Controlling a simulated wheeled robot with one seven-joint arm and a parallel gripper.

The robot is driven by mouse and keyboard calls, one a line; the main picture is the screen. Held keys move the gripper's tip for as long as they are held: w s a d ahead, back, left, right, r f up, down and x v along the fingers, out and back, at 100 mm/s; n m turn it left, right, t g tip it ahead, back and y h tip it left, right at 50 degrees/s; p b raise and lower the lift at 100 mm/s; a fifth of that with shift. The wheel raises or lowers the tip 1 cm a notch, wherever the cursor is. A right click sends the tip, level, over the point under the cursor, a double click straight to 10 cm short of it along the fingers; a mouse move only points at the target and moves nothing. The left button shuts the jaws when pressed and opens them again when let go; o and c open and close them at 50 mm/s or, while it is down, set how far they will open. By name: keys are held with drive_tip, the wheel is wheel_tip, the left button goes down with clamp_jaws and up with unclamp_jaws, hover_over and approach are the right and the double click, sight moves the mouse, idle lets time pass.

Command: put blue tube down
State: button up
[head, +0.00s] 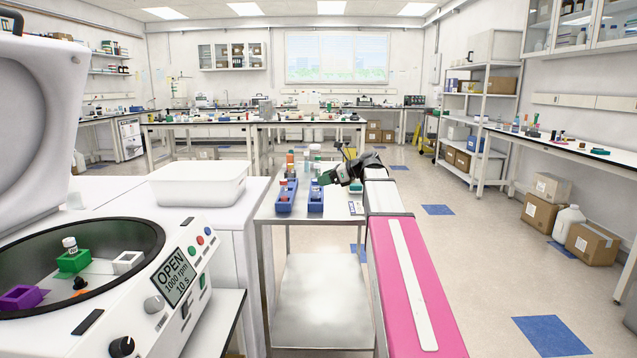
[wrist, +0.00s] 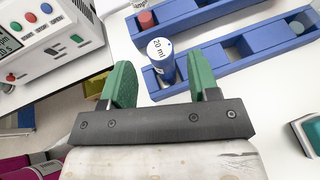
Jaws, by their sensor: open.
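The blue tube (wrist: 160,62), its top marked "20 ml", stands upright in the near end slot of a long blue rack (wrist: 235,58) in the wrist view. My gripper (wrist: 163,78) has its green fingers spread apart, one on each side of the tube, with gaps visible between fingers and tube. In the head view my gripper (head: 325,178) is above the near end of the right-hand blue rack (head: 316,203). The tube cannot be made out clearly there.
An open centrifuge (head: 178,275) and a white bin (head: 198,186) stand left.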

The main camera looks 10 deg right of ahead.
drive_tip(key=v, duration=0.8)
drive_tip(key=shift+d+r, duration=0.15)
drive_tip(key=shift+s, duration=0.2)
